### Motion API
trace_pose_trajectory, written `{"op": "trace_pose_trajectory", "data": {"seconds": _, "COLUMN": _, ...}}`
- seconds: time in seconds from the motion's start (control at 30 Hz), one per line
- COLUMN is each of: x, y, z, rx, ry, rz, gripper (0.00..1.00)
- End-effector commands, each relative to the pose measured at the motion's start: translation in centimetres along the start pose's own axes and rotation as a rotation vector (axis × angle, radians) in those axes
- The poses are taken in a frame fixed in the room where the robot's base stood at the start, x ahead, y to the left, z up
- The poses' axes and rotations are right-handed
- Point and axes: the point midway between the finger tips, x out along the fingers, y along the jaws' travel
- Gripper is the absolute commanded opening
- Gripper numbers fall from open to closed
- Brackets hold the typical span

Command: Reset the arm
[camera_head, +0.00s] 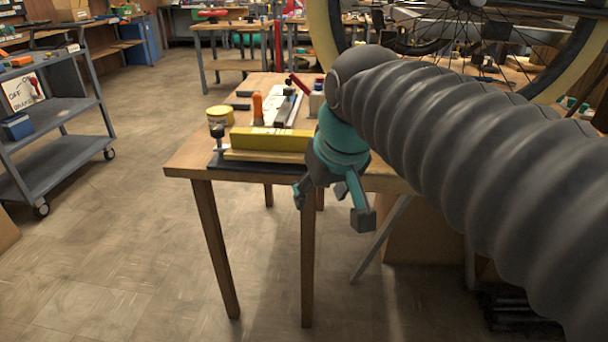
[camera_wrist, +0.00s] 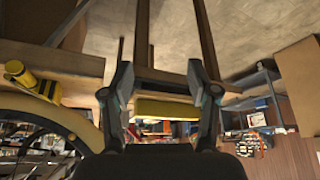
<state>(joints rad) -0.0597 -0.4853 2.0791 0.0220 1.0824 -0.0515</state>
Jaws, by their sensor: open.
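My gripper (camera_head: 333,203) is at the end of my grey ribbed arm, which reaches in from the right in the head view. Its teal and grey fingers hang apart and empty in front of the near edge of the wooden table (camera_head: 190,162). In the wrist view my gripper (camera_wrist: 162,88) shows two spread fingers with nothing held between them. A yellow block (camera_head: 268,139) lies on the table just left of my gripper. It also seems to show beyond the fingers in the wrist view (camera_wrist: 166,109).
A yellow round tub (camera_head: 220,115), an orange-topped item (camera_head: 257,107) and tools stand on the table. A large wheel (camera_head: 575,60) is behind my arm at upper right. A grey shelf cart (camera_head: 65,125) stands at left. The floor (camera_head: 120,250) between cart and table is clear.

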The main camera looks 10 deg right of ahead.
Motion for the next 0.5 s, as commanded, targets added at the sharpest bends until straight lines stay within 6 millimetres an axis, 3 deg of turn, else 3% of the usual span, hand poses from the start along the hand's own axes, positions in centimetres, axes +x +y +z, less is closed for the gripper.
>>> {"op": "trace_pose_trajectory", "data": {"seconds": 0.17, "x": 1.5, "y": 0.1, "z": 0.7, "rx": 0.016, "ry": 0.004, "rz": 0.004, "gripper": 0.6}}
{"op": "trace_pose_trajectory", "data": {"seconds": 0.27, "x": 3.2, "y": 0.2, "z": 3.2, "rx": 0.032, "ry": -0.004, "rz": 0.01, "gripper": 0.6}}
{"op": "trace_pose_trajectory", "data": {"seconds": 0.5, "x": 6.3, "y": 1.1, "z": 11.5, "rx": 0.077, "ry": 0.0, "rz": 0.037, "gripper": 0.6}}
